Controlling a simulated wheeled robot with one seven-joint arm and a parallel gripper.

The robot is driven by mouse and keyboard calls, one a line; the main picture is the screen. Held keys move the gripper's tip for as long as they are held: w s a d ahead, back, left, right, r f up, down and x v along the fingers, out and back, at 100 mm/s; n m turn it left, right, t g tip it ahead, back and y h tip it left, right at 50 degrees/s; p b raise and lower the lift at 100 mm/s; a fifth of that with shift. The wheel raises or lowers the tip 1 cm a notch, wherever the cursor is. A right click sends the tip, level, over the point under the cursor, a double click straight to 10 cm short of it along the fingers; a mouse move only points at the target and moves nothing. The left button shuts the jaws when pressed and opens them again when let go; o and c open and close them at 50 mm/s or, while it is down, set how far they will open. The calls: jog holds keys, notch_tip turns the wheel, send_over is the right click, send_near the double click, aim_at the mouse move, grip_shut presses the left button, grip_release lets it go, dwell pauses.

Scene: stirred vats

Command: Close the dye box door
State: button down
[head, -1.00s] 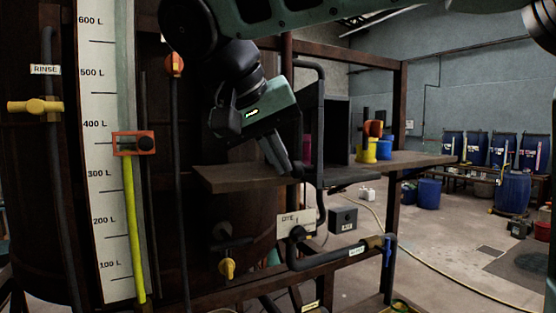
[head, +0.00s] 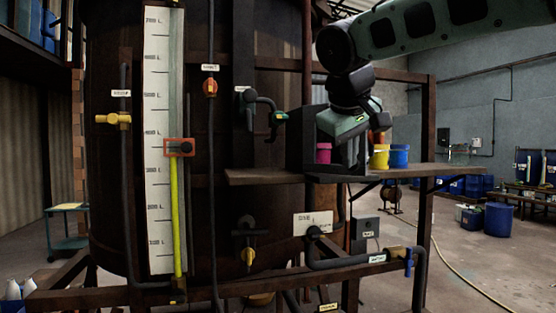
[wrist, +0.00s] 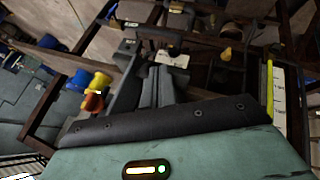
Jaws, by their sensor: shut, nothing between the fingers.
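The dye box (head: 300,140) is a dark open box on the wooden shelf, right of the vat. A magenta pot (head: 323,152) shows inside it. A flat dark panel (head: 335,178) lies level at the shelf's front edge below the box; I cannot tell for sure whether it is the door. My gripper (head: 357,170) is shut and empty. It points down in front of the box's right side and hides part of it. In the wrist view the closed fingers (wrist: 160,78) show; contact with the panel cannot be told.
A yellow pot (head: 379,159) and a blue pot (head: 399,156) stand on the shelf (head: 262,177) right of my gripper. Pipes with valves and a dye label (head: 312,224) are below. The vat (head: 120,200) with its level scale is left. Open floor (head: 470,265) lies right.

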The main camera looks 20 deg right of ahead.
jog(key=w+d+n, duration=0.1)
jog(key=w+d, duration=0.1)
jog(key=d, duration=0.1)
jog(key=w+d+n+y+p, duration=0.1)
jog(key=w+d, duration=0.2)
jog(key=d, duration=0.1)
jog(key=w+d+n+p, duration=0.1)
jog(key=w+d, duration=0.1)
jog(key=d, duration=0.1)
jog(key=shift+w+d+r+t+y, duration=0.1)
jog(key=shift+w+d+t+y, duration=0.25)
jog(key=shift+w+t+y, duration=0.05)
jog(key=shift+w+d+p, duration=0.3)
jog(key=shift+w, duration=0.25)
jog(key=shift+w+d+p, duration=0.25)
jog(key=shift+w, duration=0.25)
